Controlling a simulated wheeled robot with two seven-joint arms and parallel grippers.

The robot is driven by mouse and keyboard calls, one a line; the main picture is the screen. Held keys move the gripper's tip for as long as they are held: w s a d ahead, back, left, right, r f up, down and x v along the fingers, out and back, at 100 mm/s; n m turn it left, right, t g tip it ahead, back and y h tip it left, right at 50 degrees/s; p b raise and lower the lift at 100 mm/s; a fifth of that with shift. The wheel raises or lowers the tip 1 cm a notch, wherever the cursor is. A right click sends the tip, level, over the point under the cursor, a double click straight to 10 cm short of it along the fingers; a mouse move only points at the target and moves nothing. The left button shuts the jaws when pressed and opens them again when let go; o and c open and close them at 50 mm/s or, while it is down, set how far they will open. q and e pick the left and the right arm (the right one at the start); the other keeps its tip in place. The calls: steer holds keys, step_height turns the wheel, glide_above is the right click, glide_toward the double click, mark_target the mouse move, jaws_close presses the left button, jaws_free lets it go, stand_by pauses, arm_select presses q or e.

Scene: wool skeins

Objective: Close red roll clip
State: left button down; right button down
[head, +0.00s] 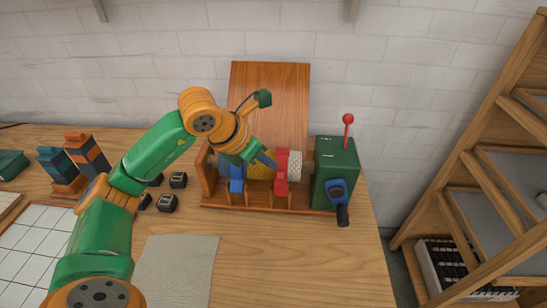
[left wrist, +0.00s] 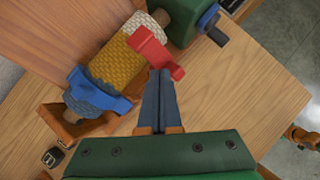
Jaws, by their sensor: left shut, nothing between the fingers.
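The red roll clip (head: 281,184) sits at the right part of the wooden roll stand, beside the yellow and cream wool roll (head: 258,171). In the left wrist view the red clip (left wrist: 153,48) is a slanted piece with a block at each end, across the roll's end. I cannot tell whether it is fastened. My left gripper (head: 270,161) is shut and empty, close to the clip's left side. In the left wrist view its blue fingertips (left wrist: 160,73) overlap the clip's lower end; contact is unclear. My right gripper is not in view.
A blue clip (head: 236,185) sits on the roll's left part. A green crank box (head: 333,170) with a red-knobbed lever stands right of the stand. Small black blocks (head: 168,203) and a grey mat (head: 178,262) lie left. The table front is clear.

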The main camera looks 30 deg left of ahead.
arm_select(q)
steer(key=shift+w+d+f, duration=0.35)
steer(key=shift+w+f, duration=0.25)
steer(key=shift+w, duration=0.25)
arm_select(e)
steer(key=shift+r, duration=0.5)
arm_select(q)
steer(key=shift+w+p, duration=0.1)
steer(key=shift+p, duration=0.2)
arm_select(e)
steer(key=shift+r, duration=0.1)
